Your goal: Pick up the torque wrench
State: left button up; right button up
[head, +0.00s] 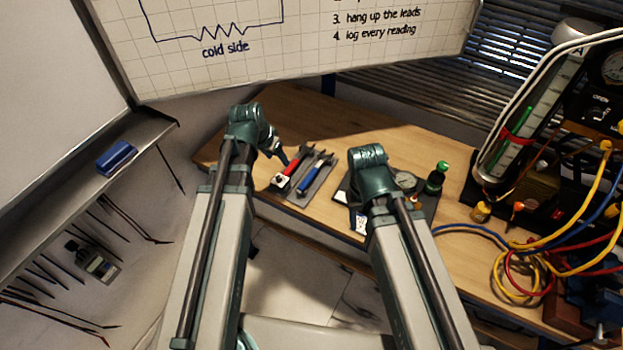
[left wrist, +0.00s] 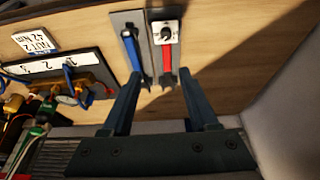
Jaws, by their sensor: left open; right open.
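Two wrench-like tools lie side by side on a grey mat (head: 315,187). One has a red handle (head: 292,168) and a square white piece with a black dial at one end; the other has a blue handle (head: 308,181). I cannot tell for certain which is the torque wrench. In the left wrist view the red handle (left wrist: 167,63) is right of the blue handle (left wrist: 132,52). My left gripper (head: 284,158) is open and empty, its fingers (left wrist: 157,76) pointing towards the tools' ends. My right gripper (head: 371,180) is over the board to the right, fingers mostly hidden.
A dark board (left wrist: 60,75) with numbered places and brass fittings lies beside the mat, near a "NUT 2 42 Nm" card (left wrist: 36,38). A green-topped bottle (head: 436,178), coiled leads (head: 525,270) and the rig stand on the right. Bare wood (head: 285,115) lies behind the tools.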

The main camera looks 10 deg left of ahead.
pick_arm(q)
jog(key=b, duration=0.8)
send_near(288, 169)
jog(key=f, duration=0.1)
jog(key=d+f, duration=0.1)
jog(key=f, duration=0.1)
jog(key=shift+s, duration=0.2)
jog(key=b+x, duration=0.1)
jog(key=x, duration=0.1)
jog(key=b+x, duration=0.1)
jog(key=b, duration=0.1)
jog(key=w+b+x, duration=0.1)
jog(key=x, duration=0.1)
jog(key=shift+w+a+f+b, duration=0.15)
jog(key=shift+a+b, duration=0.05)
jog(key=shift+b, duration=0.15)
pick_arm(e)
jog(key=f, duration=1.2)
jog(key=shift+s+d+f, duration=0.1)
jog(key=shift+d+f, duration=0.25)
pick_arm(q)
grip_shut()
